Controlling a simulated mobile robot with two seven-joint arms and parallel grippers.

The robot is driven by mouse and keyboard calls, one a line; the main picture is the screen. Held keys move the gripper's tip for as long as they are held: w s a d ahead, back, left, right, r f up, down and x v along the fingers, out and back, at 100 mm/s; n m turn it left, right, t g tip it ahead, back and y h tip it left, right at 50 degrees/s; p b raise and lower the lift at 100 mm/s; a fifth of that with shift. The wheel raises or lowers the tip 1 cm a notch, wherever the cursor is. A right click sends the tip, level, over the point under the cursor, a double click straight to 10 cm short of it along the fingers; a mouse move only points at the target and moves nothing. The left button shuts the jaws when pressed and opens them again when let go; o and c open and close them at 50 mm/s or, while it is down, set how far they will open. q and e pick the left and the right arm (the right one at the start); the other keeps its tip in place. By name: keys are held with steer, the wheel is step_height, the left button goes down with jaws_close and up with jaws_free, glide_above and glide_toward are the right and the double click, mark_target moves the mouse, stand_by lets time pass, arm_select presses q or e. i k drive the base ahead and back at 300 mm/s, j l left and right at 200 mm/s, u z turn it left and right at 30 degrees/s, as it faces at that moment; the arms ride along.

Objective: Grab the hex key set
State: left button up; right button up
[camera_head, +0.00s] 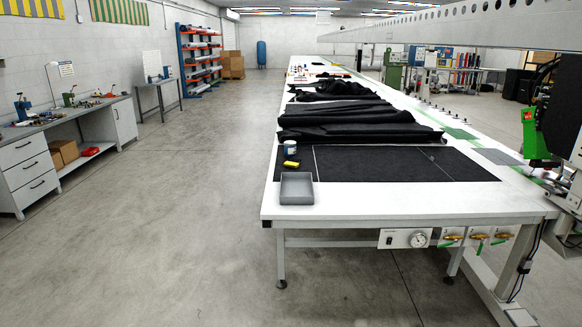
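I cannot make out a hex key set for certain. A small yellow item (291,164) lies on the dark fabric at the near left of the long white table (400,205). It is too small to tell what it is. Several small tools (92,103) lie on the workbench (60,122) at the left, also too small to name. Neither of my grippers shows in the view.
A grey tray (297,189) stands at the table's near left corner, with a dark blue-and-white can (290,147) beyond the yellow item. Black fabric (345,118) covers much of the table. Green and black machinery (534,135) stands at the right. The floor (180,190) between bench and table is clear.

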mark_target(289, 164)
steer(key=i+j+u, duration=0.4)
steer(key=i, duration=0.3)
steer(key=i+j+u, duration=0.1)
steer(key=i+u, duration=0.3)
steer(key=i, duration=0.3)
steer(key=i+l+u, duration=0.1)
steer(key=i+u, duration=0.3)
steer(key=i, duration=0.3)
steer(key=i+z, duration=0.1)
steer(key=i, duration=0.45)
steer(key=i+j+z, duration=0.15)
steer(key=i, duration=0.4)
steer(key=i+j+z, duration=0.1)
steer(key=i, duration=0.45)
steer(key=i+z, duration=0.3)
steer(key=z, duration=0.15)
steer(key=i+j+z, duration=0.1)
steer(key=i+z, duration=0.2)
steer(key=z, duration=0.15)
steer(key=i+j+z, duration=0.2)
steer(key=z, duration=0.3)
steer(key=i+j, duration=0.05)
steer(key=i, duration=0.05)
